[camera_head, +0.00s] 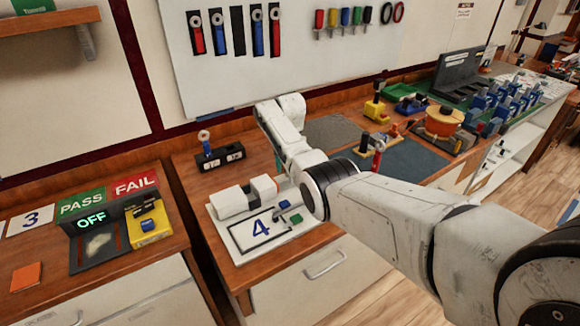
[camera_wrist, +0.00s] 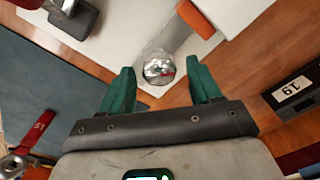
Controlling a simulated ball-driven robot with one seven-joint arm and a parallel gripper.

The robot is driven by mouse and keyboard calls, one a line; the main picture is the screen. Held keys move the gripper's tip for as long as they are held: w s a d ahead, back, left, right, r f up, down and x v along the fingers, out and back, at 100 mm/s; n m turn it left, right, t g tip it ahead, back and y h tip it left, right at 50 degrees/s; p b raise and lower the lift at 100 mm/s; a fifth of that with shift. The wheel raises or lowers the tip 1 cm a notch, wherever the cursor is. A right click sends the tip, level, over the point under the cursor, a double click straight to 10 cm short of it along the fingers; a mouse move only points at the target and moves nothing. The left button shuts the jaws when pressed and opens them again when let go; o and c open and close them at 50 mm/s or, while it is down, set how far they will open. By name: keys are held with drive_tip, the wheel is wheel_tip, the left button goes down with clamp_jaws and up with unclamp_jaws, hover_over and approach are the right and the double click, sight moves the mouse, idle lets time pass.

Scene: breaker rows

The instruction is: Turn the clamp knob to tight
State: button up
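In the head view, the clamp (camera_head: 240,197) is a white block with an orange end, lying on a white board (camera_head: 288,238) marked 4. Its knob is not clearly visible there, as my arm covers that side. In the wrist view, a shiny round metal knob (camera_wrist: 158,70) sits at the end of a grey shaft running back to the orange part (camera_wrist: 198,15). My gripper (camera_wrist: 163,80) is open, with one green finger on each side of the knob and visible gaps on both sides. In the head view, only a little green of my gripper shows beside the clamp.
A grey-blue mat (camera_head: 415,160) and a red-handled tool (camera_wrist: 30,145) lie to the other side. An OFF panel (camera_head: 95,240) is on the left bench.

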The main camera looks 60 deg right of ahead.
wheel_tip(320, 180, up, 11)
drive_tip(key=b, duration=0.1)
idle(0.7)
drive_tip(key=shift+f, duration=0.15)
idle(0.3)
